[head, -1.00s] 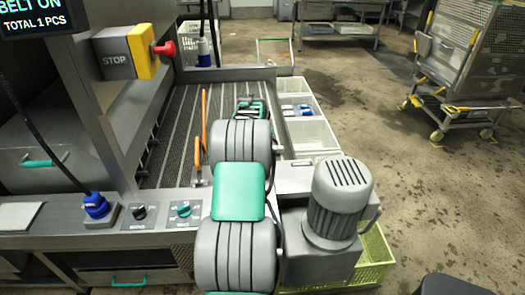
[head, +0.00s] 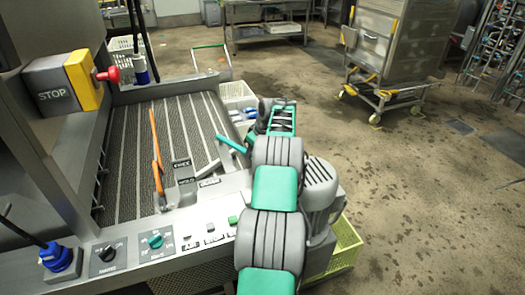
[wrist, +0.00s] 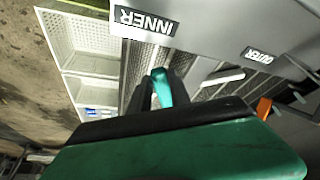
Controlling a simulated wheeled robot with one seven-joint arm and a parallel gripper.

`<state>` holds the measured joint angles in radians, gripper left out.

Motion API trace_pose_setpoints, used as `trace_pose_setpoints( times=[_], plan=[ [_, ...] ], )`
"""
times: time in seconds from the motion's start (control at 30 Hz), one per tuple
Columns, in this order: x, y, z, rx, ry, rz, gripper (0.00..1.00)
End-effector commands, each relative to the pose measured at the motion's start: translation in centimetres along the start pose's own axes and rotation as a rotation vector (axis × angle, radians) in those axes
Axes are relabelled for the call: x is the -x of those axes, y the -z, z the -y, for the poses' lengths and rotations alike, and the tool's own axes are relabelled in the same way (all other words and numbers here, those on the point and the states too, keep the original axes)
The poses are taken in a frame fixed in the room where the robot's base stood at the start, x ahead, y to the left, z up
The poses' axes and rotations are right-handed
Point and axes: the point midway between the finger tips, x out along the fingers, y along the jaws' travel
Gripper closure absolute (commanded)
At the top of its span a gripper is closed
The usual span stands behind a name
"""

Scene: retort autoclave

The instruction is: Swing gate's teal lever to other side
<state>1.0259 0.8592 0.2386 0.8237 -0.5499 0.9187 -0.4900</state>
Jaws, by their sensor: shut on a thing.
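The teal lever (head: 231,144) shows in the head view as a slanted bar at the right edge of the belt, just left of my arm. In the wrist view the teal lever (wrist: 161,88) stands between the two dark fingers of my gripper (wrist: 163,97), which is shut on it. My wrist hides most of the gripper in the head view. A plate labelled INNER (wrist: 145,22) and a second label OUTER (wrist: 262,55) show in the wrist view. A pale bar (head: 207,168) lies near the labels at the belt's near end.
An orange bar (head: 156,150) stands over the ribbed belt (head: 130,150). A front panel carries knobs, buttons and a blue connector (head: 57,258).

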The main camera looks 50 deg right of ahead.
Motion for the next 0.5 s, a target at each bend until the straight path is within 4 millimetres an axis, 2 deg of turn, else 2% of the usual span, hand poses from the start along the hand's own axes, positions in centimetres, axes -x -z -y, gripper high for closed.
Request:
trace_pose_setpoints(
  times=[0.17,0.5],
  plan=[
    [-0.27,0.84,0.36,0.039,0.015,-0.001,1.00],
    [-0.28,0.82,0.21,0.043,0.015,-0.003,1.00]
  ],
)
